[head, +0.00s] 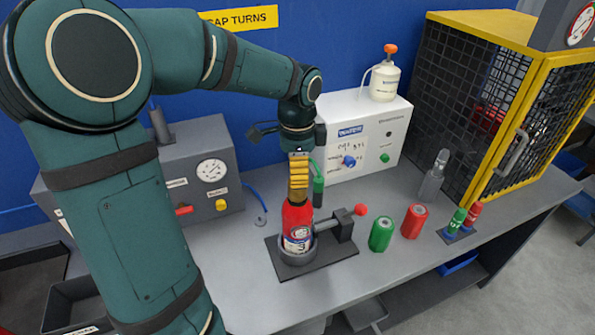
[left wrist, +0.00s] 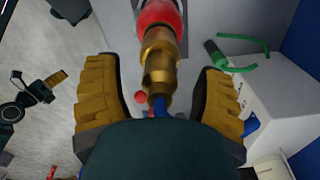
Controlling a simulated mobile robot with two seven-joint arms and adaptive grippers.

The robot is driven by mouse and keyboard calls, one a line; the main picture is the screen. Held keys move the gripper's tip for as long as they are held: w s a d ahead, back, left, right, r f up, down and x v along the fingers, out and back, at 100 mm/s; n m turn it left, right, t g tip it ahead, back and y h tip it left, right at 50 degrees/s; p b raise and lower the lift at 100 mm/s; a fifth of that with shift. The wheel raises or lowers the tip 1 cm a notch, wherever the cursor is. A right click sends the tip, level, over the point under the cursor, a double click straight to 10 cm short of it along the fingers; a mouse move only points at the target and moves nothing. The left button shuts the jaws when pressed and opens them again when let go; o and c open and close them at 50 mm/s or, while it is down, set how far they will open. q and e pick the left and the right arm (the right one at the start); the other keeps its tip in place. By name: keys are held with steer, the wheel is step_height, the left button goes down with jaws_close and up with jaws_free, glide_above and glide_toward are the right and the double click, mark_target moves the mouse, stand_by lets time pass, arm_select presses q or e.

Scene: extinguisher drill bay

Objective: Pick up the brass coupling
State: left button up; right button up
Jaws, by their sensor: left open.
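The brass coupling (left wrist: 158,68) shows in the left wrist view, in line with the top of a red extinguisher bottle (left wrist: 160,17). My left gripper (left wrist: 155,70) is open, with one yellow ribbed finger on each side of the coupling and a visible gap to both. In the head view my left gripper (head: 298,172) points down over the red bottle (head: 297,218), and its fingers hide the coupling. The bottle stands upright in a round holder (head: 298,258) on a dark plate. What seems to be my right gripper (left wrist: 52,82) is small at the left of the wrist view.
A clamp block (head: 340,224) with a red knob stands right of the bottle. Green (head: 381,234) and red (head: 414,221) cylinders stand further right. A white box (head: 362,135) is behind, a grey gauge box (head: 205,170) left, and a yellow-framed cage (head: 500,100) at the back right.

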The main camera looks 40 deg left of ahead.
arm_select(q)
jaws_close()
steer(key=shift+r, duration=0.1)
